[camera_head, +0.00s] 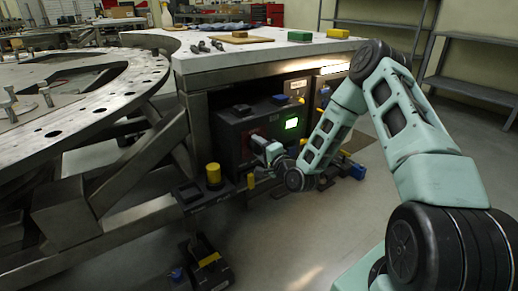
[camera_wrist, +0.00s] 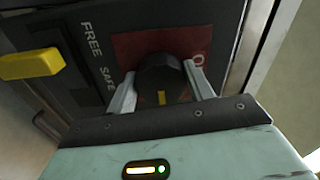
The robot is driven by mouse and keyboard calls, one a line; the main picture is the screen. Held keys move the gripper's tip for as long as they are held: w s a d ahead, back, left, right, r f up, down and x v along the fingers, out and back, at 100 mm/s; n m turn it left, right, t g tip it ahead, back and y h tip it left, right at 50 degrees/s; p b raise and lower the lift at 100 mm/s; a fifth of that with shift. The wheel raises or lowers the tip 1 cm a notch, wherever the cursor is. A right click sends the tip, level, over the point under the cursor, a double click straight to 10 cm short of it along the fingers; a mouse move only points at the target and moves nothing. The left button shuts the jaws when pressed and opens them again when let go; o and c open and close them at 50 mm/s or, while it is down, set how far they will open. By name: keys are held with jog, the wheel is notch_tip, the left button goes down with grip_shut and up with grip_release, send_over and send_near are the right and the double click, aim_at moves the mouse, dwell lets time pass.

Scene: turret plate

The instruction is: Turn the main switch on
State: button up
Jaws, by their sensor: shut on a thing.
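The main switch is a round black knob (camera_wrist: 160,75) with a yellow mark, set on a red plate (camera_wrist: 140,43) in the wrist view. The yellow mark shows on the knob's lower side in that picture. White lettering beginning with "O" stands on the plate's right part, partly hidden by a finger. My gripper (camera_wrist: 160,90) is shut on the knob, one pale finger on each side. In the head view my gripper (camera_head: 268,152) is at the front of the dark control box (camera_head: 232,122), by the red plate; the knob is hard to make out there.
A yellow handle (camera_wrist: 32,64) is left of the knob, near the words "FREE" and "SAFE". A metal frame edge (camera_wrist: 258,45) runs close on the right.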

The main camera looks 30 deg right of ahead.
jog(key=o, duration=1)
jog(key=shift+s, duration=0.1)
jog(key=s, duration=1.1)
jog(key=s+p, duration=0.1)
jog(key=s, duration=0.5)
jog(key=shift+s+d+f, duration=0.1)
jog(key=shift+s+d, duration=0.05)
jog(key=shift+d, duration=0.2)
jog(key=shift+a, duration=0.1)
